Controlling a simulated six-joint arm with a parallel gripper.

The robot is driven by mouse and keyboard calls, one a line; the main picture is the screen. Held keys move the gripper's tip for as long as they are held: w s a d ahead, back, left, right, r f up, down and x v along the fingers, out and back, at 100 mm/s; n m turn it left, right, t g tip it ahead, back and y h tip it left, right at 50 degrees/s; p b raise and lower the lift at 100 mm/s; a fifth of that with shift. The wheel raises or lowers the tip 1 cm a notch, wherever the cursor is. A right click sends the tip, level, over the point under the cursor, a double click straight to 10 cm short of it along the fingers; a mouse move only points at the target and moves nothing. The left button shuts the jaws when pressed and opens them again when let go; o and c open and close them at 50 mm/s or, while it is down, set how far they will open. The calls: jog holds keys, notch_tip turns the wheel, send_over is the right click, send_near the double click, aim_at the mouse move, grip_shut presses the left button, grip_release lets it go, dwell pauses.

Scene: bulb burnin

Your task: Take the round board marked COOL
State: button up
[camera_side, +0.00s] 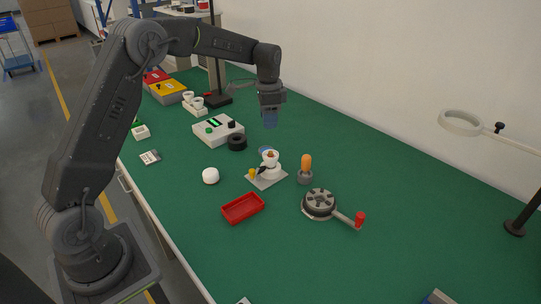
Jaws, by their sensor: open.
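My gripper (270,122) points down above the green table, with its bluish fingertips over the area behind the small white fixture. It is open and nothing shows between the fingers. A small blue round piece (264,149) lies just below it, partly hidden behind the white fixture (270,165) on its grey plate. No word COOL can be read anywhere at this size, so I cannot tell whether the blue piece is the round board.
A black ring (237,142) and a grey instrument box (218,129) stand left of the gripper. An orange-topped holder (305,170), a round crank device (319,204), a red tray (243,208) and a white dome (210,176) stand nearer.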

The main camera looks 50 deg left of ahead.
aim_at(270, 152)
jog(key=f, duration=1.2)
jog(key=shift+w+d, duration=0.1)
jog(key=shift+w, duration=0.15)
